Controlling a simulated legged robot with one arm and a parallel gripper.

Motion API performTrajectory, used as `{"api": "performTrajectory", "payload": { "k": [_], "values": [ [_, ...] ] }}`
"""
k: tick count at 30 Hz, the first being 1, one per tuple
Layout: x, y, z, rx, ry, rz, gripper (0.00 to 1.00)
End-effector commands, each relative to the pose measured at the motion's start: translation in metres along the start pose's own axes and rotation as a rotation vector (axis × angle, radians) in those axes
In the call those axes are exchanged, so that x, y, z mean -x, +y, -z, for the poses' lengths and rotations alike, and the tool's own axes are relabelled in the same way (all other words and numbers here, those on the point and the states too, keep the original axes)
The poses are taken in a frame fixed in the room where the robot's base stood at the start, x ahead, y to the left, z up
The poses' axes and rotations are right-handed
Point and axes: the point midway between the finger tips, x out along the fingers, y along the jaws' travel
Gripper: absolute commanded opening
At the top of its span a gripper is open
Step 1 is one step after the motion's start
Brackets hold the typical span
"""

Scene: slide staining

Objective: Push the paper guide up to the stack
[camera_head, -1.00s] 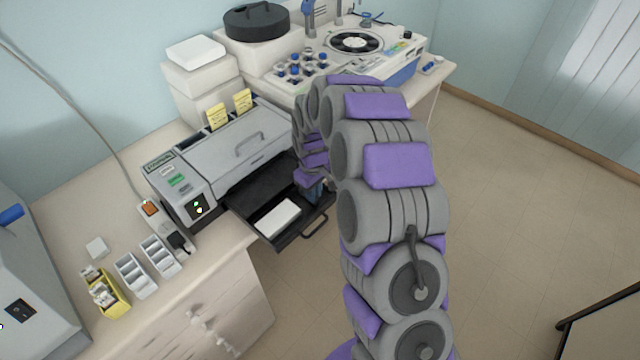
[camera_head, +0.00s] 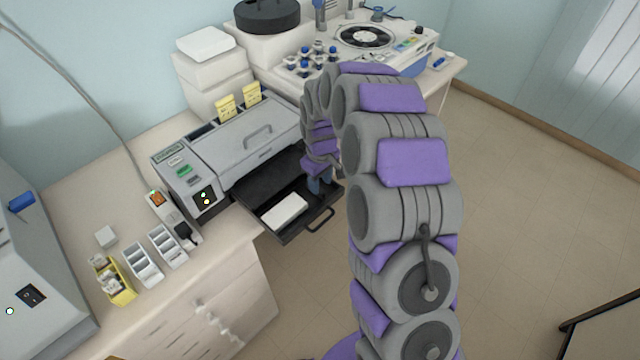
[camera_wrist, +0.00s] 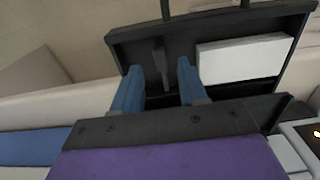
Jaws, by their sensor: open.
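The paper stack (camera_head: 285,211) is a white block lying in the pulled-out dark tray (camera_head: 262,190) of the grey printer-like machine (camera_head: 235,140). In the wrist view the stack (camera_wrist: 240,58) is on the right side of the tray. The paper guide (camera_wrist: 160,62) is a dark grey upright piece to the left of the stack, with a clear gap between them. My gripper (camera_wrist: 160,68) has two blue fingers, open, one on each side of the guide; contact cannot be told. In the head view my gripper (camera_head: 319,184) is over the tray's right part, and the guide is hidden.
The tray's front handle (camera_head: 321,219) sticks out past the counter edge. White racks (camera_head: 155,255) and a yellow box (camera_head: 118,284) are at left. A stainer with bottles (camera_head: 318,58) stands behind my arm.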

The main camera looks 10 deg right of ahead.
Motion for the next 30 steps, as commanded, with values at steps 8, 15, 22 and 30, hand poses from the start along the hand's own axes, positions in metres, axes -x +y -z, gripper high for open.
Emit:
{"api": "performTrajectory", "payload": {
  "k": [8,15,22,30],
  "values": [
    [0.064,0.0,0.001,0.001,0.002,-0.002,0.43],
    [0.115,0.0,0.002,-0.001,0.001,-0.001,0.43],
    [0.143,0.0,0.002,-0.001,-0.002,0.001,0.43],
    [0.15,0.0,0.002,0.0,-0.002,0.001,0.43]
  ]
}}
